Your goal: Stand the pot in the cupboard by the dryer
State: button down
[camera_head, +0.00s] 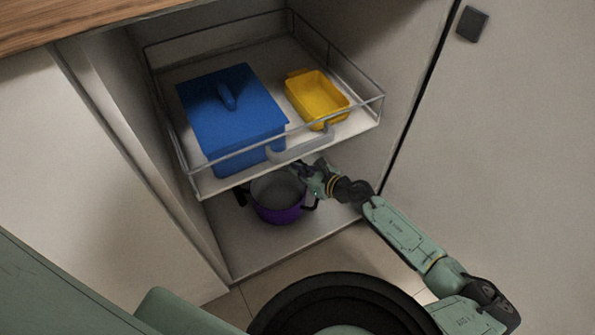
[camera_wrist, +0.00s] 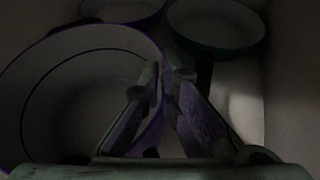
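A purple pot (camera_head: 279,213) with dark side handles and a pale inside stands upright on the cupboard floor, under the pull-out shelf. The shelf hides part of its top. My gripper (camera_head: 303,172) is at the pot's right rim. In the wrist view the pot's open mouth (camera_wrist: 62,95) fills the left side. My gripper's two fingers (camera_wrist: 166,78) have a narrow gap, with the purple rim running between them. It is too dark to tell whether they press on the wall. No dryer can be made out.
Just above my gripper is a wire-railed pull-out shelf (camera_head: 222,181), holding a blue lidded box (camera_head: 228,115) and a yellow dish (camera_head: 318,97). The wrist view shows a purple-rimmed pan (camera_wrist: 121,11) and a teal-rimmed pan (camera_wrist: 215,24) behind. The cupboard floor (camera_head: 262,250) in front is clear.

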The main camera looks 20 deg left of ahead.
jog(key=c, duration=2.3)
grip_release()
jog(key=shift+f, duration=0.1)
jog(key=o, duration=0.5)
jog(key=shift+r, duration=0.25)
jog(key=v, duration=1.2)
jog(key=shift+p, duration=0.3)
jog(key=shift+f, duration=0.1)
